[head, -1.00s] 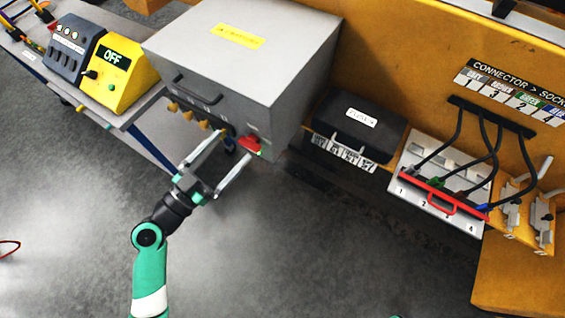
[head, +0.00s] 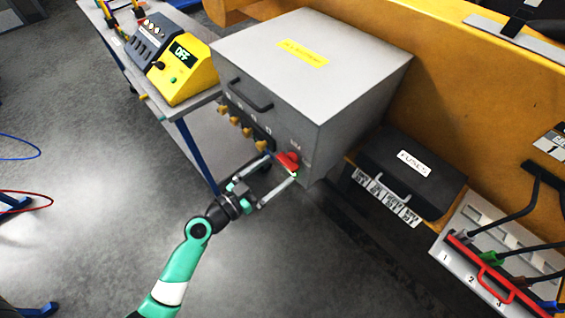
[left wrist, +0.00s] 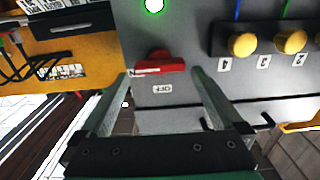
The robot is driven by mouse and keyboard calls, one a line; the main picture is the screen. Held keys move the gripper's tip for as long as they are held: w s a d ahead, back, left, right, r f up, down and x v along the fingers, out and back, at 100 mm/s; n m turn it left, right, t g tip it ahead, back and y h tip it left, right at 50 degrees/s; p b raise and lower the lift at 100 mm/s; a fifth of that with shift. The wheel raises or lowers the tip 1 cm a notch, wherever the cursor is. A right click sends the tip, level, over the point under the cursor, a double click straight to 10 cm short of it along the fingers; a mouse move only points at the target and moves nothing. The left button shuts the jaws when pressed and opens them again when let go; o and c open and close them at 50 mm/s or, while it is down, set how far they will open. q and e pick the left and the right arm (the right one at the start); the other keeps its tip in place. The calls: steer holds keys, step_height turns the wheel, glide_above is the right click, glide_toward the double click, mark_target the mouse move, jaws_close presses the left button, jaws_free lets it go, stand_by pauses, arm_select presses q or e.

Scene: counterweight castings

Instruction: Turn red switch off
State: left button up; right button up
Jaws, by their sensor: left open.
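The red switch (head: 287,161) is on the front of the grey box (head: 315,130), near its right edge. In the left wrist view the red switch (left wrist: 160,66) lies across the panel beside an upside-down OFF label (left wrist: 162,89). A lit green lamp (left wrist: 154,5) is on the other side of the switch from that label. My left gripper (head: 281,167) is open and empty, with its fingers reaching toward the switch. In the left wrist view the fingers (left wrist: 161,80) stand on either side of it; I cannot tell whether they touch it. My right gripper is not in view.
Yellow knobs (head: 248,132) line the panel left of the switch. A black fuse box (head: 405,178) stands to the right, with a numbered connector panel (head: 465,260) beyond. A yellow device (head: 184,72) reading OFF sits on a cart at left. Floor in front is clear.

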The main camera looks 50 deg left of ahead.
mark_target(284, 165)
arm_select(q)
steer(key=w, duration=0.3)
steer(key=shift+w+d, duration=0.1)
steer(key=shift+w, duration=0.15)
steer(key=c, duration=1.1)
steer(key=shift+o, duration=0.2)
